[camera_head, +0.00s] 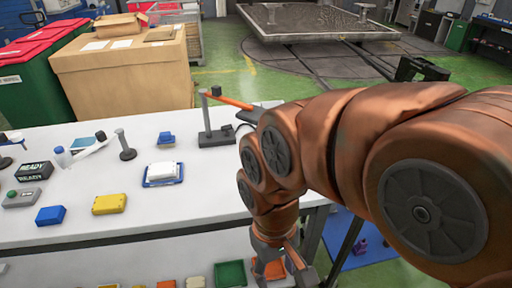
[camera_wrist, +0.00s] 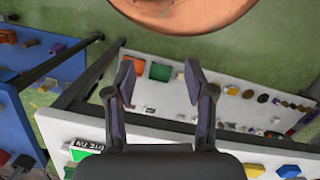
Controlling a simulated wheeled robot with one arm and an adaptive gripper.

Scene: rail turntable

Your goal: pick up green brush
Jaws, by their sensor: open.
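I cannot make out a green brush for certain. A green, flat, tray-like item (camera_head: 229,274) lies on the lower shelf (camera_head: 180,262) at the bottom of the head view. In the wrist view, a green item (camera_wrist: 160,72) lies on the lower shelf, seen between my fingers and beyond them. My gripper (camera_head: 282,262) hangs pointing down by the right end of the bench in the head view. In the wrist view my gripper (camera_wrist: 160,80) is open, with nothing between its fingers.
The white bench top (camera_head: 100,225) holds a yellow box (camera_head: 109,204), a blue box (camera_head: 50,215) and a stand with an orange arm (camera_head: 216,135). Orange items lie beside the green one on the shelf. A cardboard box (camera_head: 125,75) stands behind.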

